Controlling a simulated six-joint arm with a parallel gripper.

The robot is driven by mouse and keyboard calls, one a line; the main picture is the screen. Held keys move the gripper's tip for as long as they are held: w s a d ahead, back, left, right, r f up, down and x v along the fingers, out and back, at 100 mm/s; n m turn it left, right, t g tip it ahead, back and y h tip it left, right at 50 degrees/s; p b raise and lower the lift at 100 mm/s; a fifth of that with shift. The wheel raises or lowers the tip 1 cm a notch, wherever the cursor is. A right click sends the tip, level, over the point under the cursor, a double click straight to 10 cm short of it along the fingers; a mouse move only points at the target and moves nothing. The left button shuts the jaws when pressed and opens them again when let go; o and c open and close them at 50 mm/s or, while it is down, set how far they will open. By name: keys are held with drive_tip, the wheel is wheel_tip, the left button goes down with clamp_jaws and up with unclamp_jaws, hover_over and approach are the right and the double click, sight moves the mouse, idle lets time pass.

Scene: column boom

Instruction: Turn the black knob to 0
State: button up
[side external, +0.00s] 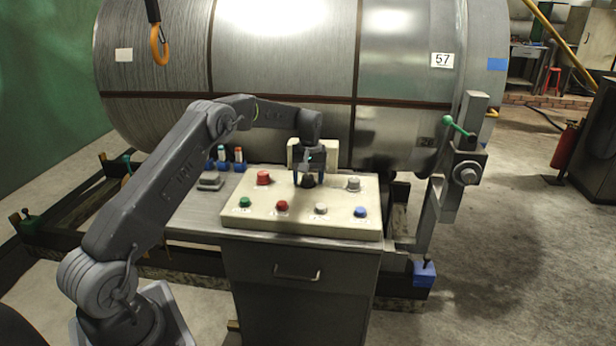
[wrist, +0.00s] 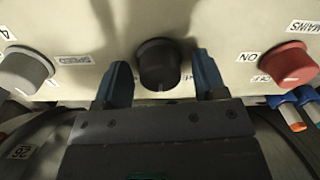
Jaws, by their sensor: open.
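The black knob (wrist: 158,64) sits on the cream control panel (wrist: 215,20) between a grey knob and a red knob in the wrist view. A pale mark shows on the knob's lower edge. My gripper (wrist: 163,80) has its two blue fingers on either side of the knob, open, with a gap visible on both sides. In the side external view my gripper (side external: 309,172) points down over the black knob (side external: 308,181) at the back middle of the panel (side external: 250,215). Its fingers partly hide the knob there. I cannot read the number the knob points to.
A red knob (side external: 263,178) and a grey knob (side external: 353,184) flank the black one. Green (side external: 244,202), red (side external: 282,205), white (side external: 321,209) and blue (side external: 360,211) buttons line the front. A large metal roll (side external: 290,60) stands close behind the panel.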

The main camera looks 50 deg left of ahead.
sight(310, 176)
wheel_tip(310, 176, up, 14)
drive_tip(key=shift+w+d, duration=0.15)
drive_tip(key=shift+w, duration=0.05)
idle(0.4)
drive_tip(key=shift+f, duration=0.1)
